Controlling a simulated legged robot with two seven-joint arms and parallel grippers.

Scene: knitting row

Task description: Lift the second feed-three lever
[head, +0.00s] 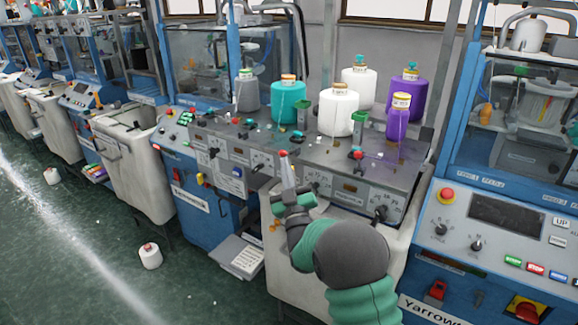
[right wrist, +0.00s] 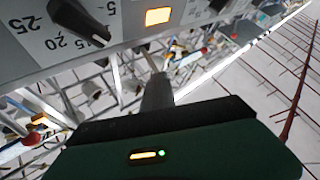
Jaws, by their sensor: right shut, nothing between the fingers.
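My right gripper (head: 288,178) is in front of the machine in the middle of the head view, its fingers pointing up. Its dark green body and closed grey fingers (right wrist: 157,92) fill the lower part of the right wrist view, with nothing held. A red-tipped piece (head: 283,154) shows right at the fingertips; I cannot tell whether it touches them. Another small red-tipped lever (head: 358,154) stands on the machine's top to the right. No label naming the feed-three levers is readable. My left gripper is not in view.
Thread cones, a white one (head: 338,112), a teal one (head: 288,101) and a purple one (head: 397,120), stand behind on the machine. A black dial (right wrist: 78,22) and a lit orange button (right wrist: 158,16) are close above my gripper. A control panel (head: 500,228) stands at right.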

